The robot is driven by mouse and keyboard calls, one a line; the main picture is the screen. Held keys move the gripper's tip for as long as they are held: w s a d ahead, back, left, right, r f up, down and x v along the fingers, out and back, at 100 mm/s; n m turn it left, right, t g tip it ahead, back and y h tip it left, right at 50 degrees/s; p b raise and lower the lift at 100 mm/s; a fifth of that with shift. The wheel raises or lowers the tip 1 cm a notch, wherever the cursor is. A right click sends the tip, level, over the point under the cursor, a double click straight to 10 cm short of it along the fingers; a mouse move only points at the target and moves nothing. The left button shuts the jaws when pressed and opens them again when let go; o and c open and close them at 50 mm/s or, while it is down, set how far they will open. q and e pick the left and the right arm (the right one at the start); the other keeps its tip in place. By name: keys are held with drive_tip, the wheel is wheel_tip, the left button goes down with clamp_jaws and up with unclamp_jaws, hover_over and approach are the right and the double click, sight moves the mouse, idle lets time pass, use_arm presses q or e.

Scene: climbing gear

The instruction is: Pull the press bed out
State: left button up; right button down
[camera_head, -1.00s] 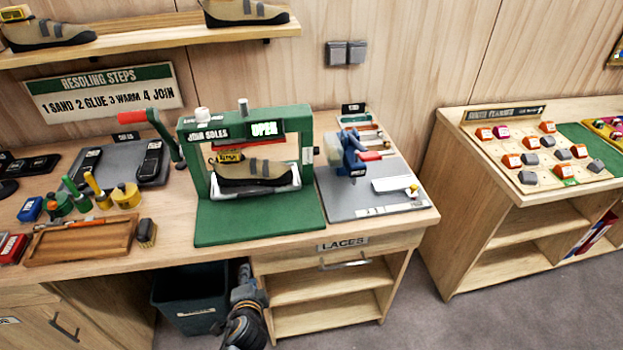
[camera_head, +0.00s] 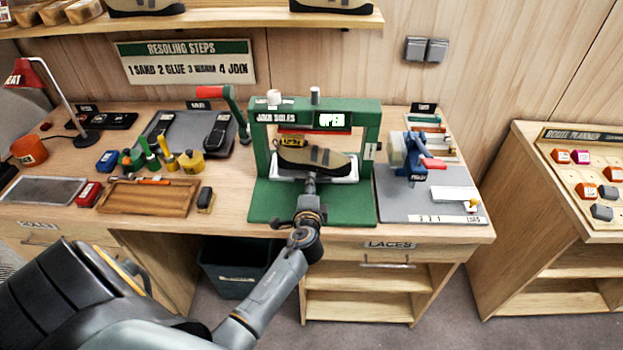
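The green press (camera_head: 371,150) stands on the bench with "JOIN SOLES" and "OPEN" on its front. Its white press bed (camera_head: 345,181) sits inside the frame above the green base plate. A tan and grey shoe (camera_head: 326,161) with a yellow tag lies on the bed. My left gripper (camera_head: 311,178) is at the front middle of the bed, just below the shoe. Its fingers are small and seen from behind, so I cannot tell whether they are open or shut on the bed's front edge. The gripper hides that part of the bed. My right gripper is out of view.
A blue and red clamp device (camera_head: 413,158) stands on a grey mat right of the press. A wooden tray (camera_head: 150,197) and brush (camera_head: 205,199) lie to the left. The green base plate's front (camera_head: 265,205) is bare. A dark bin (camera_head: 235,262) stands below.

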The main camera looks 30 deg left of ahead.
use_arm(q)
drive_tip(key=shift+x, duration=1.55)
clamp_jaws()
